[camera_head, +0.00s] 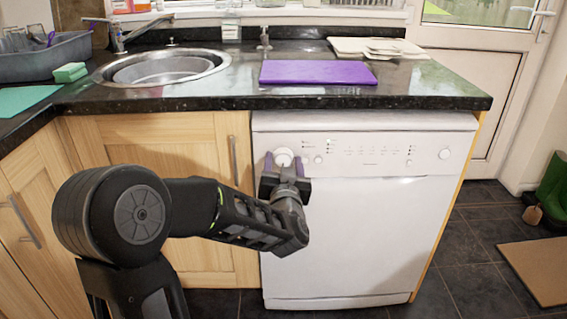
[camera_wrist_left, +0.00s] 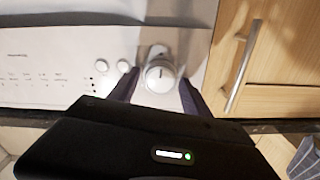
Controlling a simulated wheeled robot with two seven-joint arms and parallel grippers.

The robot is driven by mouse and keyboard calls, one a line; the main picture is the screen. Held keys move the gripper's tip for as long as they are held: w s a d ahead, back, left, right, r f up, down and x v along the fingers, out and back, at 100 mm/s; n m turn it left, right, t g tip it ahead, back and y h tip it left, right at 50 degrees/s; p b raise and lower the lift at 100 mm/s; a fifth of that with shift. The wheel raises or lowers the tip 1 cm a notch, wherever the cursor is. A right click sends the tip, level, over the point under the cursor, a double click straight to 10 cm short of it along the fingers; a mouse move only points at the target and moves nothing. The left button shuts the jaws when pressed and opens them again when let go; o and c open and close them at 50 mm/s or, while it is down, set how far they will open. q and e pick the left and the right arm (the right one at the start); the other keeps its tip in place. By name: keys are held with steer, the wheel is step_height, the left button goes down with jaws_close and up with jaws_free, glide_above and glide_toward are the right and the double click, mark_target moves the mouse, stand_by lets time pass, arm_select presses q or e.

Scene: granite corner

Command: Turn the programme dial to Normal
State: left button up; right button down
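The white dishwasher (camera_head: 350,230) stands under the dark worktop, and its round white programme dial (camera_head: 284,157) is at the left end of its control panel. My left gripper (camera_head: 284,164) is in front of the panel, its two fingers open on either side of the dial. In the left wrist view the dial (camera_wrist_left: 160,75) shows between the fingertips (camera_wrist_left: 159,84), with a small gap visible at each side. A dark line marks the dial's face. The panel lettering is too small to read. My right gripper is not in view.
A wooden cupboard door with a metal handle (camera_head: 234,160) is just left of the dishwasher. A purple board (camera_head: 318,72) lies on the worktop above. Small buttons (camera_wrist_left: 123,66) sit beside the dial.

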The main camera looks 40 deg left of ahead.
arm_select(q)
steer(key=shift+o, duration=0.5)
steer(key=shift+s+d+r, duration=0.1)
steer(key=shift+s+d, duration=0.05)
steer(key=p+v, duration=0.1)
steer(key=v, duration=0.6)
steer(key=shift+s, duration=0.15)
steer(key=shift+d, duration=0.1)
